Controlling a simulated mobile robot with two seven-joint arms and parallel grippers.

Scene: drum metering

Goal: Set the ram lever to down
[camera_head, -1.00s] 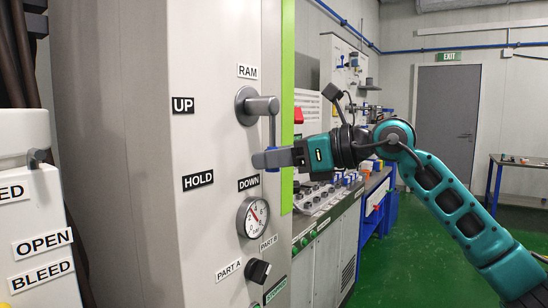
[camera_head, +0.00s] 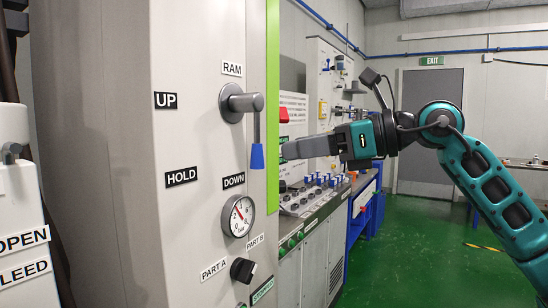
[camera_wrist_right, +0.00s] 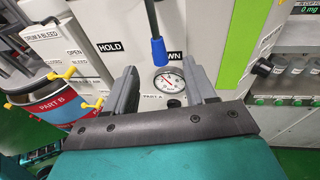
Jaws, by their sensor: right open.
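The ram lever (camera_head: 257,133) has a grey hub on the tall grey cabinet, under the RAM label (camera_head: 231,68). Its thin rod hangs straight down and ends in a blue grip, near the DOWN label (camera_head: 233,180). The UP label (camera_head: 166,100) and HOLD label (camera_head: 181,177) are to the left. My right gripper (camera_head: 288,150) is to the right of the blue grip, apart from it. In the right wrist view, the right gripper (camera_wrist_right: 165,82) is open and empty, with the blue grip (camera_wrist_right: 158,52) beyond its fingers. My left gripper is out of view.
A round gauge (camera_head: 238,216) and a black knob (camera_head: 243,270) sit on the cabinet below the lever. A control bench (camera_head: 318,215) stands behind to the right. Open green floor (camera_head: 420,255) lies further right.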

